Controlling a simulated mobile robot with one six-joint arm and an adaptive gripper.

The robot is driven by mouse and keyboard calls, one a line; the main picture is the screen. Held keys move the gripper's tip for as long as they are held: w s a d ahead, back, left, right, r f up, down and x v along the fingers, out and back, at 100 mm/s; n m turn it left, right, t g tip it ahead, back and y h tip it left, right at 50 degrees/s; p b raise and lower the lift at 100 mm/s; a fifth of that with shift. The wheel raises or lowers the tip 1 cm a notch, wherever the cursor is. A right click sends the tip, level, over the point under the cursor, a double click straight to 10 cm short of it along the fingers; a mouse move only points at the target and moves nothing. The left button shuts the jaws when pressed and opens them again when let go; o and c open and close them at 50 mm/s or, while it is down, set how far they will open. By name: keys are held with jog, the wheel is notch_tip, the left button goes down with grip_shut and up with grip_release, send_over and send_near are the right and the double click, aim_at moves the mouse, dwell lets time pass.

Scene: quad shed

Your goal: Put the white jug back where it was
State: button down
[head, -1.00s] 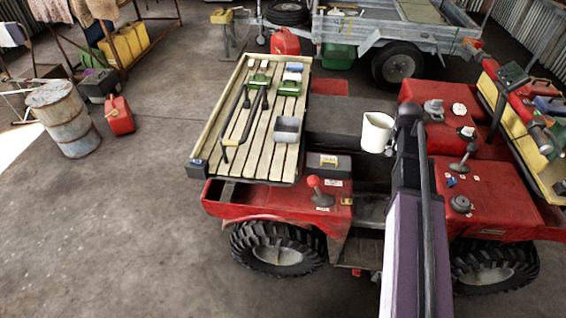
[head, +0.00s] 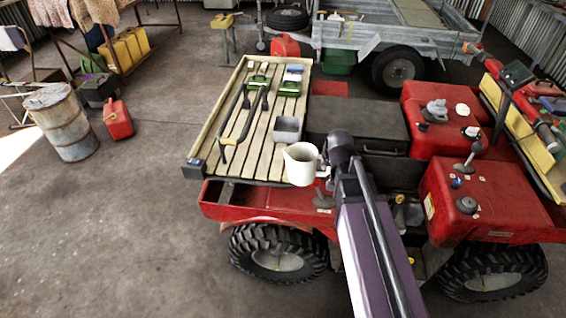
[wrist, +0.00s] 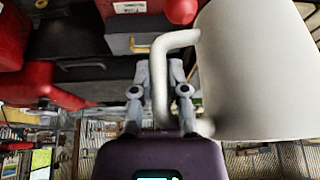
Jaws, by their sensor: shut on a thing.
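The white jug (head: 301,165) is in my gripper, upright or nearly so. In the head view it appears in front of the near right corner of the slatted wooden rack (head: 203,150); the gap beneath it is hard to judge. My gripper (head: 325,171) is at the jug's right side, mostly hidden behind my arm. In the wrist view the jug (wrist: 258,70) fills the right side, and my gripper (wrist: 160,75) is shut on its handle.
On the rack are a grey metal tin (head: 287,129), green-ended tools, a black bar and a blue-white block (head: 294,69). Red vehicle bodywork (head: 470,195) with knobs and levers lies to the right. A grey trailer (head: 365,35) stands behind.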

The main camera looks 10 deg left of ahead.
jog(key=shift+s+a+f, duration=0.15)
jog(key=shift+s+a, duration=0.4)
jog(key=shift+a, duration=0.2)
jog(key=w+a, duration=0.3)
jog(key=w, duration=0.3)
jog(key=w+a+f+b, duration=0.1)
jog(key=w+a, duration=0.2)
jog(key=w, duration=0.4)
jog(key=shift+w+f+b, duration=0.15)
jog(key=shift+w+b, duration=0.1)
jog(key=shift+b, duration=0.05)
jog(key=shift+s+b+x, duration=0.2)
jog(key=shift+b+x, duration=1.6)
jog(key=shift+x, duration=0.15)
jog(key=shift+a+f, duration=0.15)
jog(key=shift+f, duration=0.05)
